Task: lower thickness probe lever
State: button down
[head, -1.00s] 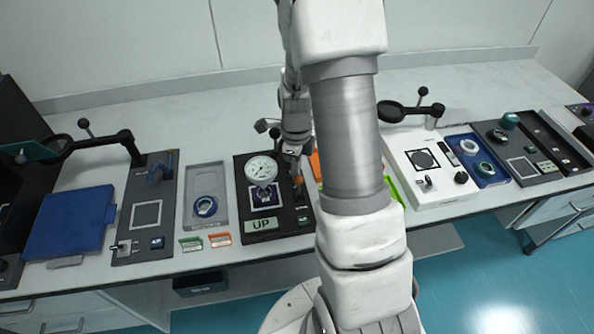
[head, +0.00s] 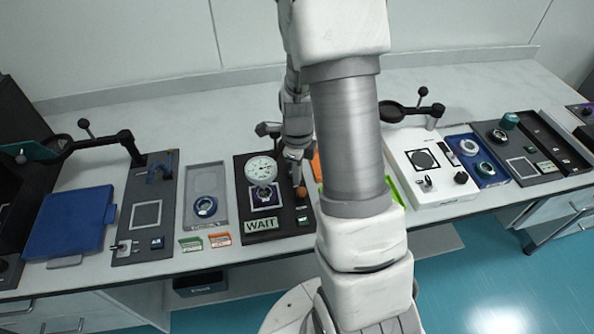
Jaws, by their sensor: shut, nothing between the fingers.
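The thickness probe station is a dark base plate (head: 285,227) near the table's front, left of my arm. It carries a round white dial gauge (head: 261,170) over a white-framed square with a ring-shaped part (head: 265,197) in it. A display at its front reads WAIT (head: 261,226). The probe lever, with an orange knob (head: 301,191), stands at the station's right side. My gripper (head: 296,172) is shut and empty, just above and behind the orange knob. The fingertips are small and partly hidden, so contact with the lever is hard to tell.
A grey tray with a ring (head: 206,206) and green and orange cards (head: 220,240) lie to the left. Further left are a dark plate (head: 130,240) and a blue tray (head: 70,225). A white instrument (head: 440,192) stands to the right. The table behind is clear.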

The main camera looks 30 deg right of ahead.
jog(key=shift+r, duration=0.15)
notch_tip(320, 180, up, 7)
jog(key=w+p, duration=0.1)
jog(key=p, duration=0.4)
jog(key=shift+d+p, duration=0.15)
jog(key=shift+p, duration=0.25)
